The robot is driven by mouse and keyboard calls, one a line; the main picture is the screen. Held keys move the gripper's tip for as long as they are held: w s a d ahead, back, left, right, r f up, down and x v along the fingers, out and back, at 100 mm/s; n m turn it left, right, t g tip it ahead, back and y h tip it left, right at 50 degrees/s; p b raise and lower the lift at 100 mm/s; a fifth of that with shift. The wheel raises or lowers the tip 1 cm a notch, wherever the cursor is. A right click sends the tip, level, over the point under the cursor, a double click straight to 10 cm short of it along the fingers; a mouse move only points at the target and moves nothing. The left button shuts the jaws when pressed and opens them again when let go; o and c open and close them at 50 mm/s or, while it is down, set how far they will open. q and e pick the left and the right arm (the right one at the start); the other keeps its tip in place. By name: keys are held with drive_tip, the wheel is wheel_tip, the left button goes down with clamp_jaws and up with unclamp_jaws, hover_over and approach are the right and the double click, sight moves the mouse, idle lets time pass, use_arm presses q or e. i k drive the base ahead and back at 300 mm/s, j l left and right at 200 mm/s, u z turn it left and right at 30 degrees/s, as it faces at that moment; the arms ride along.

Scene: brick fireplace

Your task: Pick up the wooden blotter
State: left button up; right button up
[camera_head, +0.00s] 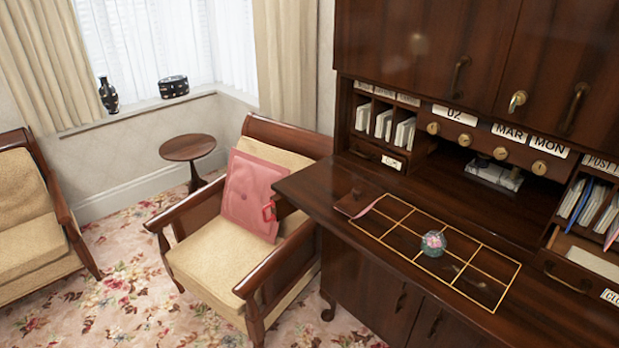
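A small dark wooden blotter (350,204) with a knob on top lies on the left part of the open desk top (318,190). A pink strip shows along its right side, over or beside the corner of a yellow-lined grid (408,231) on the desk. The blotter's underside is hidden. Neither of my grippers shows in the head view.
A glass paperweight with a pink flower (433,243) stands on the grid. Pigeonholes with papers (385,122) and a knobbed calendar panel (482,143) rise behind the desk top.

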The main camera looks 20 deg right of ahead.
sight(359, 201)
drive_tip(key=i+j+u, duration=0.1)
drive_tip(key=i+u, duration=0.65)
drive_tip(key=i, duration=0.2)
drive_tip(key=i+l+u, duration=0.25)
drive_tip(key=i+u, duration=0.15)
drive_tip(key=i+j+u, duration=0.15)
drive_tip(key=i+u, duration=1.1)
drive_tip(key=i+l+u, duration=0.1)
drive_tip(key=i+u, duration=0.15)
drive_tip(key=i, duration=0.15)
drive_tip(key=z, duration=5.35)
